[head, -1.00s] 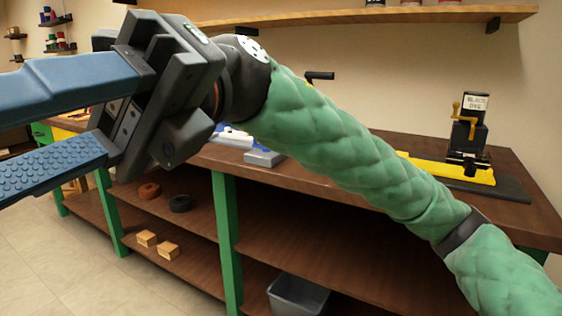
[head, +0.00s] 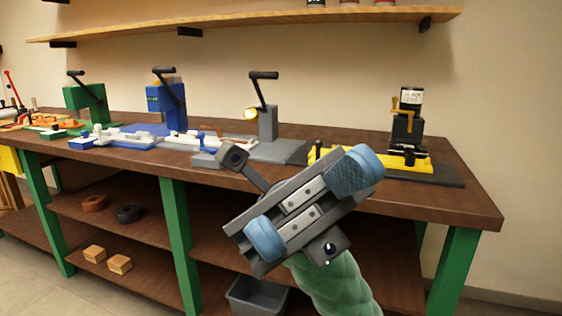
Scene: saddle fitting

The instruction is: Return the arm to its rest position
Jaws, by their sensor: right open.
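My right gripper (head: 310,205) is in the lower middle of the head view, in front of the workbench. Its two blue fingers point toward the camera and are spread wide apart. Nothing shows between them. My right arm, in a green quilted sleeve, comes up from the bottom edge behind the gripper. The gripper covers part of the bench's front edge and the lower shelf. My left gripper is not in view.
The workbench (head: 455,198) carries a green press (head: 88,100), a blue press (head: 170,103), a grey press (head: 267,122) and a black-and-yellow device (head: 407,125). A grey bin (head: 257,297) sits below. Floor at lower left is clear.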

